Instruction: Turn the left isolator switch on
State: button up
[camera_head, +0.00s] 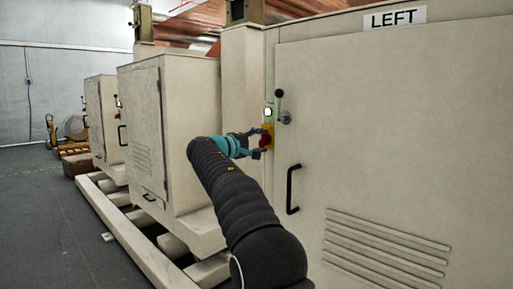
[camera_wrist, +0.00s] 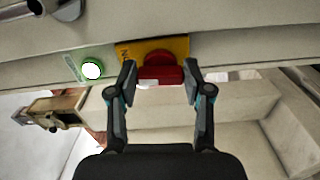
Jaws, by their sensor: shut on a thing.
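The left isolator switch (camera_head: 266,141) is a red rotary knob on a yellow plate, on the narrow front edge of the cabinet marked LEFT. In the wrist view the red knob (camera_wrist: 160,73) sits between my two fingers, its bar lying across from finger to finger. My gripper (camera_head: 261,143) is shut on the knob; it also shows in the wrist view (camera_wrist: 160,80). The yellow plate (camera_wrist: 178,45) is partly hidden by the knob and fingers. A lit, white-green round light (camera_wrist: 92,69) is beside the plate.
More cabinets (camera_head: 144,127) stand to the left. Grey floor (camera_head: 45,225) is clear at far left.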

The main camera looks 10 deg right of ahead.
jog(key=m+b, duration=0.1)
jog(key=m, duration=0.1)
jog(key=m+b, duration=0.1)
jog(key=m, duration=0.1)
jog(key=shift+d+f+m, duration=0.15)
jog(key=shift+f+m, duration=0.05)
jog(key=shift+m, duration=0.1)
jog(key=shift+m+b, duration=0.6)
jog(key=shift+m, duration=1)
jog(key=shift+r, duration=0.1)
jog(key=o, duration=1.2)
jog(key=shift+d+m, duration=0.15)
jog(key=shift+m, duration=0.15)
jog(key=shift+c, duration=0.2)
jog(key=shift+a, duration=0.2)
jog(key=shift+a, duration=0.1)
jog(key=v, duration=1.2)
